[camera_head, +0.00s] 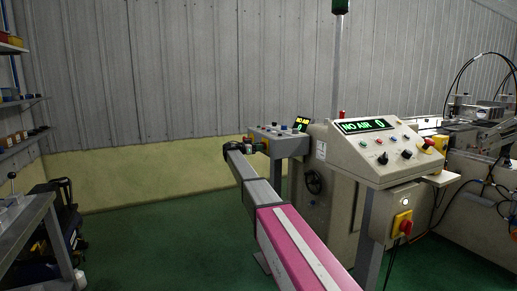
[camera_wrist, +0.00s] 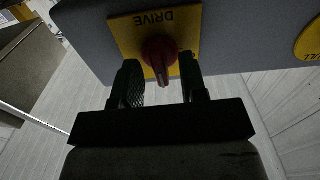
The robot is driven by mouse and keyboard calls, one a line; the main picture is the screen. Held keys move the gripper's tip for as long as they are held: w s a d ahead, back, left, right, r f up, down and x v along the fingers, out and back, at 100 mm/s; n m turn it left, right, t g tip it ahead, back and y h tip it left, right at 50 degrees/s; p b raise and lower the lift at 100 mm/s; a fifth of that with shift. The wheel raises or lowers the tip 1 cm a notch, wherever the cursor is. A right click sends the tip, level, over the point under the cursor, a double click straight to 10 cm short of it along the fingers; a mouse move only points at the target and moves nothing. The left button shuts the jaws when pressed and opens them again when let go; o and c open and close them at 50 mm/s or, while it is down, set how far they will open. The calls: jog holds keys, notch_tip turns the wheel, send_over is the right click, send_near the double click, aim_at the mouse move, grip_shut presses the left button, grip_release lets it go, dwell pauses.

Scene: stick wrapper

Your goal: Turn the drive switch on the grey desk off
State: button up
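The drive switch is a red knob (camera_wrist: 159,54) on a yellow plate (camera_wrist: 127,28) marked DRIVE, which appears upside down in the wrist view. Its handle points down in that view, toward my gripper. My gripper (camera_wrist: 162,82) is open, with one dark finger on each side of the knob's handle. A gap shows between each finger and the handle. In the head view my gripper (camera_head: 254,147) is at the left side of the grey desk (camera_head: 288,145). The switch is largely hidden there behind my gripper.
Another yellow round label (camera_wrist: 309,42) is at the right of the wrist view. A larger control panel (camera_head: 375,150) with a NO AIR display (camera_head: 363,126) stands to the right, with a red-yellow switch (camera_head: 402,224) below. Shelves and a bench (camera_head: 30,225) are at left; the floor between is clear.

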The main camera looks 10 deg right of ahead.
jog(key=shift+d, duration=0.1)
grip_shut()
dwell(0.3)
jog(key=shift+n, duration=8.7)
